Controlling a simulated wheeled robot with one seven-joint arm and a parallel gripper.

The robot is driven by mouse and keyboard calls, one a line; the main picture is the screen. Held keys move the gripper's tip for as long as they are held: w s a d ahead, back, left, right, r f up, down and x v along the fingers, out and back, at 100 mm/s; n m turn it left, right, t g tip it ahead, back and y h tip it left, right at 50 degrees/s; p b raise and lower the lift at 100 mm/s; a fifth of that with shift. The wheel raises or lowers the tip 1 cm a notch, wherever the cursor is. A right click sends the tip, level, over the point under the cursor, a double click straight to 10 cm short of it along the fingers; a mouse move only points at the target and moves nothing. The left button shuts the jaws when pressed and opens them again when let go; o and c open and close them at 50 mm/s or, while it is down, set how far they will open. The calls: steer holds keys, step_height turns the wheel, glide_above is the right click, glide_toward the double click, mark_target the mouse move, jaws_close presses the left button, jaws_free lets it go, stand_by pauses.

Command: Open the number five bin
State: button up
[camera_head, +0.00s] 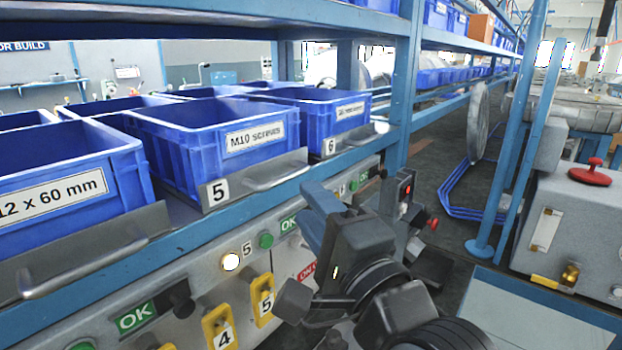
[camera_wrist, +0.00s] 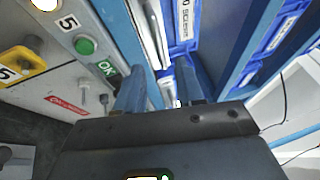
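The number five bin (camera_head: 200,145) is a blue open-topped box labelled "M10 screws". It sits on the shelf behind a grey metal front with a "5" plate (camera_head: 217,192) and a bar handle (camera_head: 277,176). My gripper (camera_head: 318,212) is in front of the shelf, just below and right of that handle. In the wrist view, my gripper (camera_wrist: 161,92) has its two blue fingers apart, with the grey metal front (camera_wrist: 152,30) showing beyond the gap. I see no contact with the handle. The bin's label (camera_wrist: 184,22) shows at the top there.
The number six bin (camera_head: 310,115) stands right of it and a "12 x 60 mm" bin (camera_head: 70,165) left. Below runs a panel with a lit lamp (camera_head: 230,262), a green button (camera_head: 265,240) and yellow number tags (camera_head: 262,300). A blue post (camera_head: 402,90) stands to the right.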

mark_target(289, 180)
steer(key=p+x, duration=0.1)
steer(key=x, duration=0.5)
steer(key=shift+w+a+r, duration=0.1)
steer(key=shift+w+a, duration=0.05)
steer(key=shift+w, duration=0.1)
steer(key=shift+c, duration=0.2)
jaws_close()
